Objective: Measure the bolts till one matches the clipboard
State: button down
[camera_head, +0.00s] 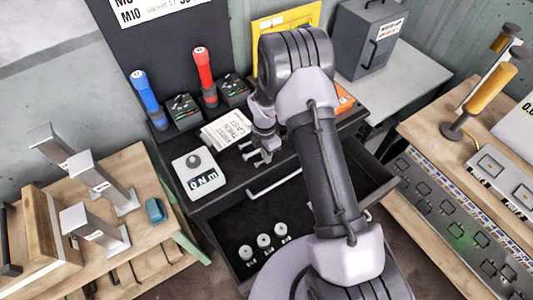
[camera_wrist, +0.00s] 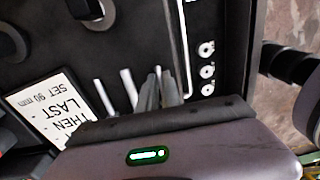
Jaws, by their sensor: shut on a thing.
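My gripper (camera_head: 264,148) is low over the dark cabinet top. In the wrist view its fingers (camera_wrist: 158,92) are close together on something slim, most likely a bolt, largely hidden between them. Silvery bolts (camera_head: 251,152) lie beside the gripper; two pale shanks (camera_wrist: 130,88) show left of the fingers in the wrist view. A white measuring box (camera_head: 186,181) with a round knob and a dark display stands left of the gripper. A white card with printed lines (camera_head: 222,130) lies behind it, reading partly "THEN LAST". I cannot tell which item is the clipboard.
A blue driver (camera_head: 145,92) and a red driver (camera_head: 204,72) stand at the back left. An open drawer below holds three pale round parts (camera_head: 264,240). A yellow panel (camera_head: 268,24) and a grey box (camera_head: 366,40) stand behind. Wooden benches flank the cabinet.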

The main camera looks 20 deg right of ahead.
jog(key=shift+f, duration=0.2)
jog(key=c, duration=1.5)
grip_release()
jog(key=shift+o, duration=0.2)
notch_tip(320, 180, up, 17)
jog(key=p, duration=0.3)
jog(key=shift+w+a+r, duration=0.15)
jog(key=shift+w, duration=0.2)
